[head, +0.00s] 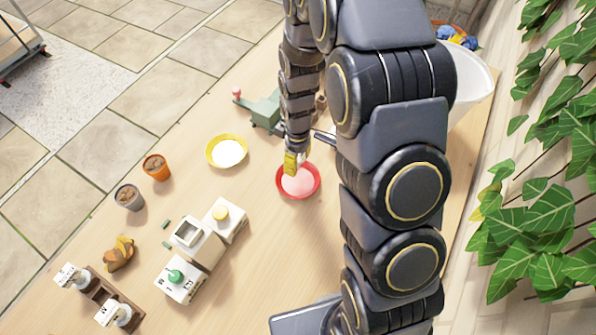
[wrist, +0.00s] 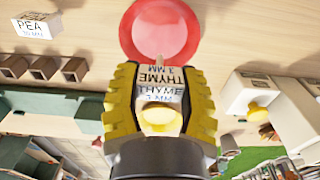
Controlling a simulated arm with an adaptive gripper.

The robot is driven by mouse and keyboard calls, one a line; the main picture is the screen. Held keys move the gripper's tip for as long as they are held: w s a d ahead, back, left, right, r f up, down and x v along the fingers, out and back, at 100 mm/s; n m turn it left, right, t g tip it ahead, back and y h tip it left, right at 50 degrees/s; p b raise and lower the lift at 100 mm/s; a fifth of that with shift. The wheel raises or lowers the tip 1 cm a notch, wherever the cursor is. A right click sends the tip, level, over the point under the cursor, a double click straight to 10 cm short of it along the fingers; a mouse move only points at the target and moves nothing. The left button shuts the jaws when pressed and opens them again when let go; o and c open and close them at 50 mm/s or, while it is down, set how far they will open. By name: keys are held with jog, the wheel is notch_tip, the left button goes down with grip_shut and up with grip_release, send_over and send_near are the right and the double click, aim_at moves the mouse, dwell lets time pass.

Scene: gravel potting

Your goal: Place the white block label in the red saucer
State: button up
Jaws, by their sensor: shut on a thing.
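The white block label (wrist: 160,88), printed THYME 3 MM, is between the yellow fingers of my gripper (wrist: 160,100) in the wrist view. A yellow part shows at its near end. The red saucer (wrist: 135,40) lies just beyond the label in the wrist view. In the head view my gripper (head: 292,166) is over the far left rim of the red saucer (head: 314,190). The label cannot be made out in the head view. I cannot tell whether the label touches the saucer.
A yellow saucer (head: 211,151) with pale contents lies to the left. White boxes (head: 205,250) stand at lower middle. A green object (head: 264,110) stands behind my gripper. Other white labels (head: 113,314) stand at lower left.

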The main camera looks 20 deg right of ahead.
jog(key=shift+f, duration=2.65)
jog(key=shift+f, duration=0.1)
jog(key=o, duration=0.9)
jog(key=shift+c, duration=0.2)
